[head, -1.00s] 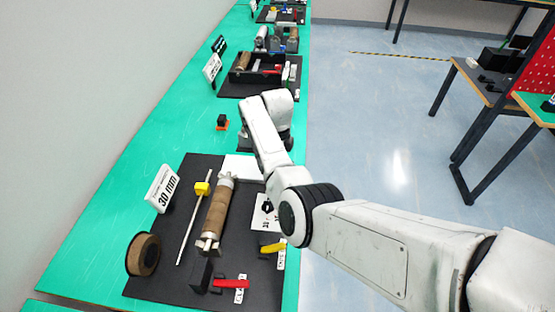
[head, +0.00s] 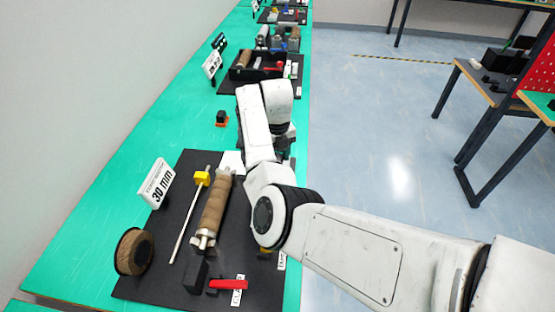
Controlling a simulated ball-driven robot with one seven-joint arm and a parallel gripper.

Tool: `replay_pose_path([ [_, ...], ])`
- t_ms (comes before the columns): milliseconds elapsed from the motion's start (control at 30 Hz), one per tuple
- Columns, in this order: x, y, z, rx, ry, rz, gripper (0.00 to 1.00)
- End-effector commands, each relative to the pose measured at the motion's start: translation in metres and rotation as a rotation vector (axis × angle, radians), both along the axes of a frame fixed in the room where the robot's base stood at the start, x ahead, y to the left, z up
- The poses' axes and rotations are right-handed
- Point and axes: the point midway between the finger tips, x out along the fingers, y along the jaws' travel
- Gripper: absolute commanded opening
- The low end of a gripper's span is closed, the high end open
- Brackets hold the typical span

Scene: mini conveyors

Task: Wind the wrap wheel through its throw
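A mini conveyor with a brown-wrapped roller (head: 214,205) lies lengthwise on a black board (head: 150,285) on the green bench. A brown ring-like wheel (head: 134,252) with a dark centre stands at the board's left edge. I cannot tell for sure which part is the wrap wheel. My arm reaches over the board's right side, and its far end bends down beyond the roller's far end. My gripper is hidden behind my own arm links, so its fingers and anything between them do not show.
A 30 mm sign (head: 157,183), a thin rod (head: 190,220) with a yellow block (head: 202,178), and a red lever (head: 229,284) are around the roller. A small orange-and-black piece (head: 221,119) sits farther back.

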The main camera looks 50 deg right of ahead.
Motion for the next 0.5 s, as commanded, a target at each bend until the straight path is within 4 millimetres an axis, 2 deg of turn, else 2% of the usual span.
replay_pose_path([
  [500,0.0004,-0.0002,0.002,-0.001,0.0,-0.08,0.19],
])
